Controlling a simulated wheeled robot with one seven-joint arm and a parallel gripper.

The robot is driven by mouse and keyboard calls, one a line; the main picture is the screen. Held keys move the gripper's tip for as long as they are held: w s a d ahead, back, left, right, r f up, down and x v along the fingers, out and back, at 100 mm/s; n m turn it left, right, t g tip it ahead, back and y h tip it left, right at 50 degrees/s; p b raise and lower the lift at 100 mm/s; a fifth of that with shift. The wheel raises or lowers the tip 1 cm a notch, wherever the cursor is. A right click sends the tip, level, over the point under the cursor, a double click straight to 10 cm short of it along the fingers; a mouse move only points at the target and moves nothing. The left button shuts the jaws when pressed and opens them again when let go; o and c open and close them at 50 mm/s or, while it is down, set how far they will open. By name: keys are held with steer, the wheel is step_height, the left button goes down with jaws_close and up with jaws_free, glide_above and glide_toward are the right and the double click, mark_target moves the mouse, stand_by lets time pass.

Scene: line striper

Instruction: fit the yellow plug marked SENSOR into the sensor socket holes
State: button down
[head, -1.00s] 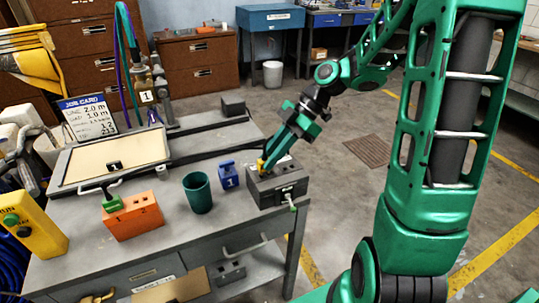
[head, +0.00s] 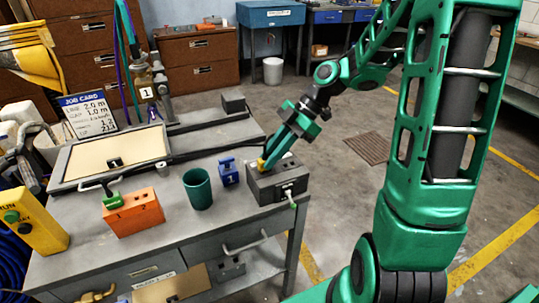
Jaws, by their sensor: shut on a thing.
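My gripper (head: 266,163) is shut on the yellow plug (head: 262,164). It points down at the top left part of the dark grey socket box (head: 278,180), which stands at the right front corner of the bench. The plug is at the box top. I cannot tell whether it sits in the holes, since the gripper covers most of it. The SENSOR marking is not readable from here. A pale cable end (head: 289,197) shows at the box's front face.
A blue block marked 1 (head: 229,172) and a green cup (head: 198,188) stand left of the box. An orange box (head: 133,214) with a green-handled part (head: 113,200) is further left.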

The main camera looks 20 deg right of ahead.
steer(key=shift+f, duration=0.55)
steer(key=c, duration=1.3)
jaws_free()
steer(key=shift+o, duration=0.2)
steer(key=v, duration=0.7)
stand_by(0.5)
steer(key=shift+s+d+f+m+h, duration=0.1)
steer(key=shift+s+d+m+h, duration=0.1)
steer(key=shift+s+m+h, duration=0.3)
steer(key=s+d+m+h, duration=0.3)
steer(key=s+d+m, duration=0.2)
steer(key=s+m, duration=0.6)
steer(key=s+d+m+h, duration=0.3)
steer(key=s+d+m, duration=0.3)
steer(key=s+m, duration=0.5)
steer(key=shift+m+h, duration=0.4)
steer(key=shift+m, duration=0.3)
